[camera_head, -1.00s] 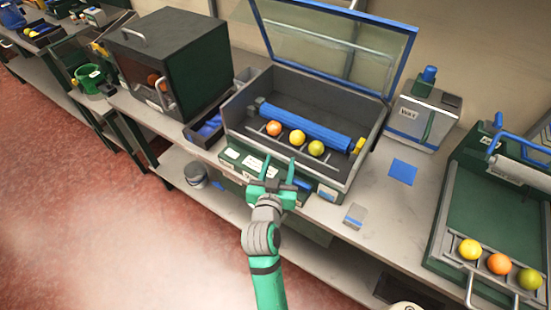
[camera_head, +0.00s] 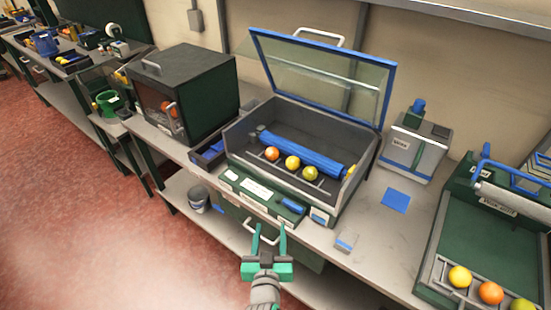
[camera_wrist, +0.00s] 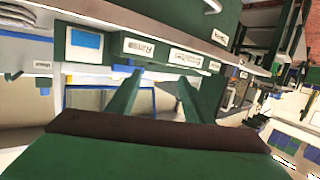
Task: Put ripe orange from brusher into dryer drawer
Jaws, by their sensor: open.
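The open-lidded machine (camera_head: 340,205) holds a blue roller (camera_head: 310,153) and a row of three fruits: an orange one (camera_head: 272,153), a yellow one (camera_head: 292,162) and a yellow-green one (camera_head: 309,173). A dark green front with a pale handle (camera_head: 268,239) sits below the table edge under this machine; it looks like a closed drawer. My gripper (camera_head: 267,243) is open and empty, low in front of that handle in the picture; I cannot tell if they touch. In the wrist view its fingers (camera_wrist: 155,95) stand apart below a labelled green panel (camera_wrist: 150,47).
A grey device (camera_head: 415,145) and a blue pad (camera_head: 395,201) lie between. Red floor (camera_head: 90,230) is open at left.

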